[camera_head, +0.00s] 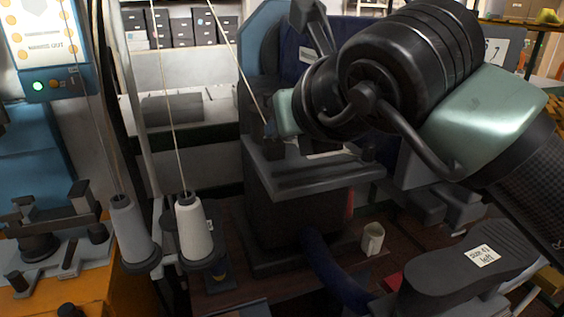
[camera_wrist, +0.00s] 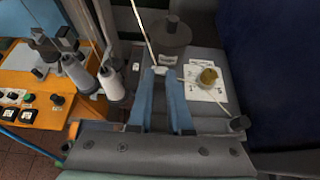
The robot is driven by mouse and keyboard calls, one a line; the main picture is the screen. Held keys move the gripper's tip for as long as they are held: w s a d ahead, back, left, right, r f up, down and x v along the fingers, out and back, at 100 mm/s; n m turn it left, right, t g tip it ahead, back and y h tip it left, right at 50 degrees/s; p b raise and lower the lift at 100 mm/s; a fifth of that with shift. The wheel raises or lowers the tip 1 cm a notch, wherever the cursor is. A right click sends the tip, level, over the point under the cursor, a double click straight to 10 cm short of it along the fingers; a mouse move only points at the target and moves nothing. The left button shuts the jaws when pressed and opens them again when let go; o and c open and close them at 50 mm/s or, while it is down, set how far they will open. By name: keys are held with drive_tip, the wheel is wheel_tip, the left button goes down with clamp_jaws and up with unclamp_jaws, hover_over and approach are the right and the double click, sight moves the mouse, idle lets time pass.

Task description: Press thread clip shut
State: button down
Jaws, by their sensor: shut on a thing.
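My gripper (camera_wrist: 159,73) shows in the wrist view as two blue fingers that converge at their tips. They are shut on a small pale piece, which looks like the thread clip (camera_wrist: 159,70). A pale thread (camera_wrist: 145,35) runs down from the top of the view to that piece. In the head view the thread (camera_head: 238,65) slants down to my gripper (camera_head: 269,129), above the top of a dark machine block (camera_head: 310,183). The clip is too small and too covered there to make out.
A grey cone spool (camera_head: 131,228) and a cream cone spool (camera_head: 195,229) stand left of the block. A white cup (camera_head: 373,238) and a dark shoe last with a label (camera_head: 470,260) are at right. A brass knob (camera_wrist: 208,75) sits on paper beside my fingers.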

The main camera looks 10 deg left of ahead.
sight(287, 174)
drive_tip(key=shift+s+d+f+t+y+b, duration=0.2)
drive_tip(key=shift+f+t+y+b, duration=0.7)
drive_tip(key=shift+b, duration=3.7)
drive_tip(key=shift+s+d+f+t+y+b, duration=0.2)
drive_tip(key=shift+f+t+y+b, duration=0.7)
drive_tip(key=shift+b, duration=3.65)
drive_tip(key=t+b, duration=0.1)
drive_tip(key=b, duration=0.1)
drive_tip(key=t+b, duration=0.1)
drive_tip(key=b, duration=0.2)
drive_tip(key=shift+s+a+f, duration=0.1)
drive_tip(key=shift+f, duration=0.25)
drive_tip(key=shift+b, duration=0.7)
drive_tip(key=shift+t+y+b, duration=0.4)
drive_tip(key=shift+t+b, duration=0.2)
drive_tip(key=shift+b, duration=0.25)
drive_tip(key=shift+r, duration=0.1)
drive_tip(key=c, duration=0.8)
unclamp_jaws()
drive_tip(key=shift+c, duration=0.2)
drive_tip(key=v, duration=1.3)
drive_tip(key=shift+p, duration=0.35)
drive_tip(key=shift+r, duration=0.15)
